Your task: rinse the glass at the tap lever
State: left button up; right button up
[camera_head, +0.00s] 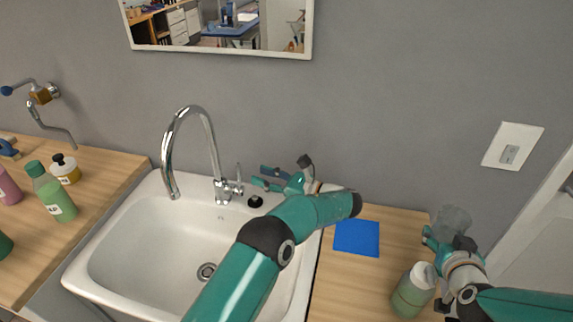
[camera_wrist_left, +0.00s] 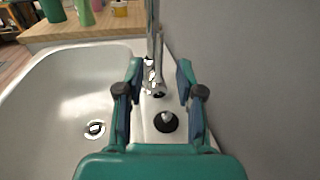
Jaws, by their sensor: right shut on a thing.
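The clear glass (camera_head: 453,218) is held in my right gripper (camera_head: 447,243) at the right end of the counter, beside the wall. The chrome tap (camera_head: 210,150) stands at the back of the white sink, with its small upright lever (camera_head: 238,180) on the right of its base. My left gripper (camera_head: 263,177) is open and empty just right of the lever, pointing toward it. In the left wrist view the two fingers of this gripper (camera_wrist_left: 158,77) stand apart, with the tap's base (camera_wrist_left: 152,78) showing beyond and between them; no contact shows.
The white sink (camera_head: 130,245) has a black knob (camera_head: 256,201) on its back rim. A blue square (camera_head: 357,238) and a green bottle with a white lid (camera_head: 413,290) are on the right counter. Several bottles, one green (camera_head: 52,193), stand left. A mirror (camera_head: 220,50) hangs above.

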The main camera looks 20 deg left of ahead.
pick_arm(q)
jog(key=p, duration=0.1)
send_over(241, 187)
jog(key=shift+w+a, duration=0.1)
jog(key=shift+w, duration=0.1)
grip_shut()
dwell(0.3)
